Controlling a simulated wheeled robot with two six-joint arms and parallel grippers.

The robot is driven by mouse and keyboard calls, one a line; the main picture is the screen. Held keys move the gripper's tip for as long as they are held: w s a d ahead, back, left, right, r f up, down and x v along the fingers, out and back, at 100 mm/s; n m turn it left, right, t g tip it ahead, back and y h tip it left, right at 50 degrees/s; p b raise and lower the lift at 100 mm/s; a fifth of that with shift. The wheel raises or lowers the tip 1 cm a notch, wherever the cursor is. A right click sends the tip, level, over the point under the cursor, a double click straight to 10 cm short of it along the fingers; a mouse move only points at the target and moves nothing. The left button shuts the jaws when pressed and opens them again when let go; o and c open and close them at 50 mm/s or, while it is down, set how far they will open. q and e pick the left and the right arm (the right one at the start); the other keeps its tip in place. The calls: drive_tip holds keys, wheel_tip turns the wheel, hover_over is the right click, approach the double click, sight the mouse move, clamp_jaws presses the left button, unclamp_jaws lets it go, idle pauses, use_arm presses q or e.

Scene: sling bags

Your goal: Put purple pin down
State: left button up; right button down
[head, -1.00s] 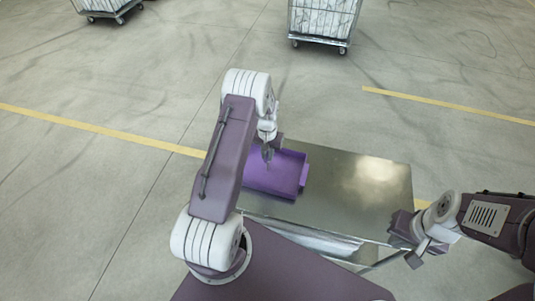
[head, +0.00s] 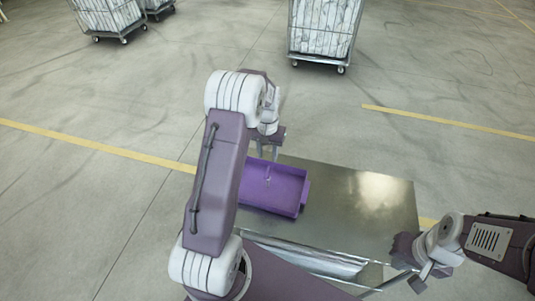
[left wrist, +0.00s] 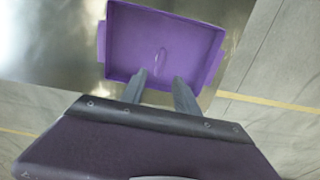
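The purple bin (head: 274,189), a shallow open tray with raised sides, rests flat on the left part of the shiny metal table (head: 365,215). It also shows in the left wrist view (left wrist: 135,45), empty except for a small pale loop-like mark on its floor. My left gripper (head: 263,152) is above the bin's far left edge. Its two fingers (left wrist: 162,88) are apart with nothing between them, and they look clear of the bin. My right gripper (head: 415,283) hangs by the table's near right corner, away from the bin; its finger gap is unclear.
The table top right of the bin is bare. Wheeled cage carts with white contents stand on the concrete floor at the back, one in the centre (head: 322,30) and one at the left (head: 108,15). Yellow lines (head: 95,145) cross the open floor.

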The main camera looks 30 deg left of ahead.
use_arm(q)
drive_tip(key=s+d+r+m, duration=0.1)
drive_tip(key=s+d+r, duration=0.3)
drive_tip(key=s+d, duration=0.3)
drive_tip(key=s+d+f+m+t+b, duration=0.1)
drive_tip(key=s+d+f+b, duration=0.1)
drive_tip(key=s, duration=0.9)
drive_tip(key=shift+s+d+b, duration=0.2)
drive_tip(key=shift+d+b, duration=0.25)
drive_tip(key=shift+d, duration=0.6)
drive_tip(key=shift+f, duration=0.1)
